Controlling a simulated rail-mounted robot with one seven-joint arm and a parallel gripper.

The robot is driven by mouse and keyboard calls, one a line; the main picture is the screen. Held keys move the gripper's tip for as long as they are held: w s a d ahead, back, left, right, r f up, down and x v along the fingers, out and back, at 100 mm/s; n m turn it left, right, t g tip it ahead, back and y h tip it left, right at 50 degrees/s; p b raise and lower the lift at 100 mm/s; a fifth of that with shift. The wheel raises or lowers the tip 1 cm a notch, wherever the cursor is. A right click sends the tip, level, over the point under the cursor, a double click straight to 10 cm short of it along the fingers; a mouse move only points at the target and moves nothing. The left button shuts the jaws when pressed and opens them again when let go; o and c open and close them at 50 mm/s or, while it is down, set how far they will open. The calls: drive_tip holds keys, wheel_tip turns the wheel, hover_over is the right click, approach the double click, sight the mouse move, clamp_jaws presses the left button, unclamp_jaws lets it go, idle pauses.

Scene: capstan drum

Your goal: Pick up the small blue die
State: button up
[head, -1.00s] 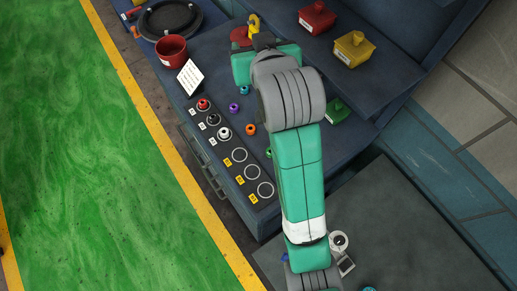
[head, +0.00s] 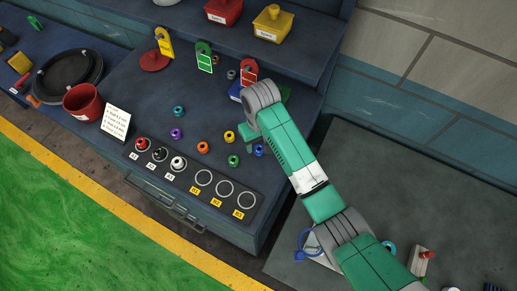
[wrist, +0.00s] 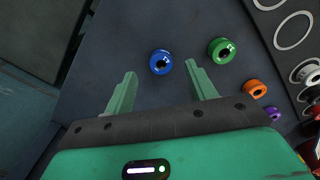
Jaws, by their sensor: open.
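The small blue die (head: 258,150) is a round piece with a dark central hole. It lies on the dark bench top, right of the green die (head: 233,161) and close to my arm. In the wrist view, the blue die (wrist: 161,62) shows just beyond the fingertips, roughly centred on the gap between them. My gripper (wrist: 160,73) is open and empty, with its two green fingers apart. In the wrist view, the green die (wrist: 221,50) is just right of the right fingertip.
Orange (head: 203,148), purple (head: 176,134), teal (head: 179,111) and yellow (head: 229,137) dies lie nearby. A panel with ringed places (head: 224,188) runs along the front edge. Tags on stands, a red pot (head: 83,102) and a shelf (head: 300,50) surround the bench top.

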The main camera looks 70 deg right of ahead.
sight(259, 149)
wheel_tip(259, 149, down, 4)
drive_tip(key=shift+w+d+f, duration=0.1)
drive_tip(key=shift+w, duration=0.05)
drive_tip(key=shift+c, duration=0.5)
drive_tip(key=c, duration=1.1)
drive_tip(key=shift+o, duration=0.2)
drive_tip(key=shift+r, duration=0.7)
wheel_tip(259, 149, up, 2)
drive_tip(key=shift+w+r, duration=0.1)
drive_tip(key=shift+r, duration=0.1)
drive_tip(key=s+a+r+p, duration=0.1)
drive_tip(key=s+a, duration=0.9)
drive_tip(key=s, duration=0.2)
drive_tip(key=shift+a+r, duration=0.2)
drive_tip(key=shift+a, duration=0.1)
